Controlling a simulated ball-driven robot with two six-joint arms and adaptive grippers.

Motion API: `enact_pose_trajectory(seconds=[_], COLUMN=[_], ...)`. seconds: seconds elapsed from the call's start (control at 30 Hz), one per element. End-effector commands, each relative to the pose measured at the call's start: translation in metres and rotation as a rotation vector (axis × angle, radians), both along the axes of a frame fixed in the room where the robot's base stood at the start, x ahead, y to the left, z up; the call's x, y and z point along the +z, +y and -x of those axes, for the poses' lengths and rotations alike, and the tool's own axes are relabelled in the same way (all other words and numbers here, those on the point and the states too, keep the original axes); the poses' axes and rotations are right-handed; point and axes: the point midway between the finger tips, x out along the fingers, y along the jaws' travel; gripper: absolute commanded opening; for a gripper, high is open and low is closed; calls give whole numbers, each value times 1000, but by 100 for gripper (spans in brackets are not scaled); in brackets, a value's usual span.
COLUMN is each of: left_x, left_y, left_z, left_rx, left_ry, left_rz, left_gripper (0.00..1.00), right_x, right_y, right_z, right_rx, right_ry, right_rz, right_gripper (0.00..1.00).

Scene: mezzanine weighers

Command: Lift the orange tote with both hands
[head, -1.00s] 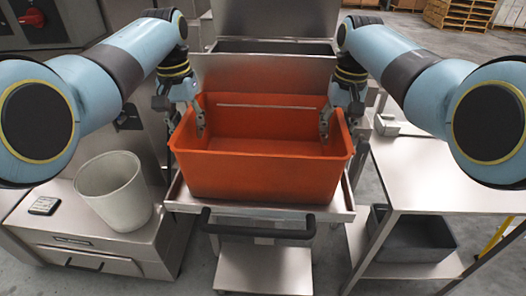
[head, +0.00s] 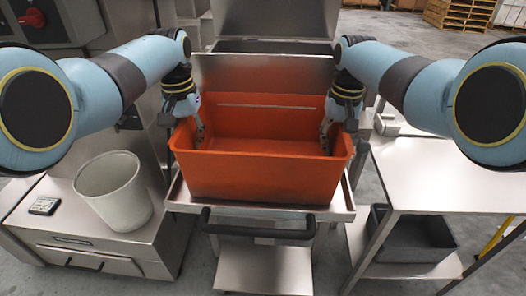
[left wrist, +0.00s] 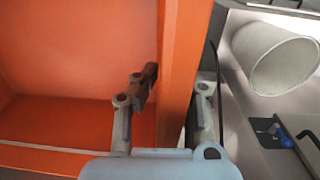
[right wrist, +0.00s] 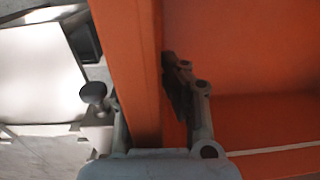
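The orange tote (head: 262,178) stands upright on a metal cart top; it is open and looks empty. My left gripper (head: 188,125) is at its left wall, with one finger inside and one outside. In the left wrist view (left wrist: 172,90) the wall runs between the open fingers, with a gap on the inner side. My right gripper (head: 338,128) straddles the right wall likewise. In the right wrist view (right wrist: 138,85) its fingers are open around the wall, the inner one standing off it. In the head view the outer fingers are mostly hidden.
The cart top (head: 258,212) carries a dark handle (head: 258,226) in front. A pale bucket (head: 113,190) stands on a metal cabinet at left. A metal lid panel (head: 263,73) rises behind the tote.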

Motion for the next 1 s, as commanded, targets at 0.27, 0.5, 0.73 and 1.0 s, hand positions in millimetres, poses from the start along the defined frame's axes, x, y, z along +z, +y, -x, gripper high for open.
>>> enact_pose_trajectory(seconds=[0.27, 0.5, 0.73, 1.0], left_x=[0, 2, 18, 48], left_y=[0, 0, 0, 0], left_z=[0, 0, -1, -1], left_rx=[0, 0, 0, 0], left_ry=[0, -1, -2, -3], left_rz=[0, -1, -1, -1], left_gripper=[0, 0, 0, 0], right_x=[0, 2, 18, 48], right_y=[0, 0, 0, 0], right_z=[0, 0, -1, -1], right_rx=[0, 0, 0, 0], right_ry=[0, -1, -2, -3], right_rz=[0, 0, 0, 0], right_gripper=[0, 0, 0, 0])
